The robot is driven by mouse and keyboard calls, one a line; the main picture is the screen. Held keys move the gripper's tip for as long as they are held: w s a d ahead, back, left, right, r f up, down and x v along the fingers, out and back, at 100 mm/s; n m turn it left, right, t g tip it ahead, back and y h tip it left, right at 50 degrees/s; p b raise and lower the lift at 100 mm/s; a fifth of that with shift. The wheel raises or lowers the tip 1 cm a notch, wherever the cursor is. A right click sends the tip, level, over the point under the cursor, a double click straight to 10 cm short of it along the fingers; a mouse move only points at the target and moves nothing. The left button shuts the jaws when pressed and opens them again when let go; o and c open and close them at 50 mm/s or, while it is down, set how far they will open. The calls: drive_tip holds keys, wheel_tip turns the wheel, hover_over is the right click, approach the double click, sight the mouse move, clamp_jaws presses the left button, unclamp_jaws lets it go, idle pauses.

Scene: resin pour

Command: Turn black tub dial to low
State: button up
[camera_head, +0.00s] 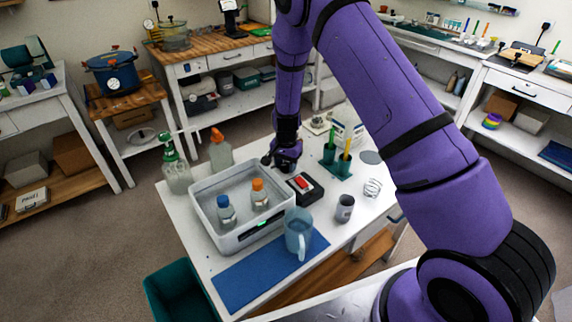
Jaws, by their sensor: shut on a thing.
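The pale grey tub (201,209) stands on the white table, with an orange-capped bottle (259,195) and a blue-capped bottle (226,211) inside. A small green-lit display (262,229) is on its front wall. My gripper (270,159) reaches down at the tub's far right corner. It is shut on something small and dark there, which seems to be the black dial. The jaws hide most of it, so its setting cannot be read.
A black box with a red switch (303,183) sits close to the gripper. A blue jug (298,235) on a blue mat (240,280), a grey cup (345,207) and a green holder (337,170) stand nearby. Pump and orange-topped bottles (220,153) stand behind the tub.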

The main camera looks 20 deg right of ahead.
sight(286, 165)
drive_tip(key=o, duration=0.9)
drive_tip(key=shift+r, duration=0.1)
wheel_tip(286, 165, up, 11)
drive_tip(key=shift+f, duration=0.15)
